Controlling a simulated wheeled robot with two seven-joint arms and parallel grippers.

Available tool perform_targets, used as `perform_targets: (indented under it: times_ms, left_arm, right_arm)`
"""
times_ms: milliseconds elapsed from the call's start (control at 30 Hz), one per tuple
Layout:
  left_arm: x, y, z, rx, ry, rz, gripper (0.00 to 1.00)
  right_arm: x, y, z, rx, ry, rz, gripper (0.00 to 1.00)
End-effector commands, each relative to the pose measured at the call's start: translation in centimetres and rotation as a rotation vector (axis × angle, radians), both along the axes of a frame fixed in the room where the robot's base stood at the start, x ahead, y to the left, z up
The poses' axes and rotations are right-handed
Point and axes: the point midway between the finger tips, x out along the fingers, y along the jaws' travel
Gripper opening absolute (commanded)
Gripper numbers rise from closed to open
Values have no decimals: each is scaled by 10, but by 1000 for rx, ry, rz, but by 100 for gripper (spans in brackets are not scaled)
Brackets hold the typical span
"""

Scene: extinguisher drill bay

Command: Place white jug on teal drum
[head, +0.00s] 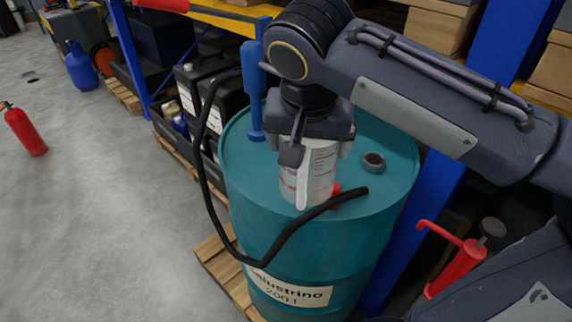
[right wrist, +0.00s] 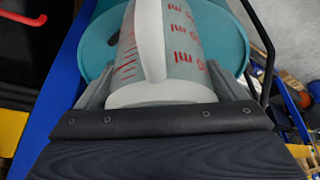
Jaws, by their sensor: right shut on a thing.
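The white jug (head: 319,176), translucent with red measuring marks and a white handle, is upright over the top of the teal drum (head: 312,235). Its base is at or very near the drum lid; I cannot tell whether it touches. My right gripper (head: 309,148) comes down from above and is shut on the jug's upper part. In the right wrist view the jug (right wrist: 185,50) lies between the two fingers (right wrist: 165,95), with the drum (right wrist: 97,45) behind it. My left gripper is not in view.
A blue hand pump (head: 255,90) with a black hose (head: 290,235) stands on the drum, the hose crossing its front. A dark cap (head: 373,162) sits on the lid at right. Black canisters (head: 225,100) and blue shelving (head: 400,240) flank the drum. A red extinguisher (head: 25,130) stands on open floor at left.

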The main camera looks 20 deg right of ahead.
Motion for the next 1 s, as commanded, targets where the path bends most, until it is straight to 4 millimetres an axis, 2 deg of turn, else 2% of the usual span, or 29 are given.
perform_targets:
  times_ms: [133, 367, 533, 667, 867, 1000]
  left_arm:
    - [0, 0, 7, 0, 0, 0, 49]
    - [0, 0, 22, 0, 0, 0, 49]
    - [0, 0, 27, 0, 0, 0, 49]
    - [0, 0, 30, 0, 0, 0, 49]
    - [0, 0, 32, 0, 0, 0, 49]
    - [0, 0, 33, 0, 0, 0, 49]
  right_arm:
    - [22, -7, -9, -3, 5, -5, 61]
    - [78, -21, -34, -5, 7, -4, 61]
    - [106, -29, -65, -3, 6, -4, 61]
    - [119, -32, -82, -3, 4, -2, 61]
    - [129, -34, -95, -2, 4, -2, 61]
    - [133, -35, -117, -3, 4, 0, 61]
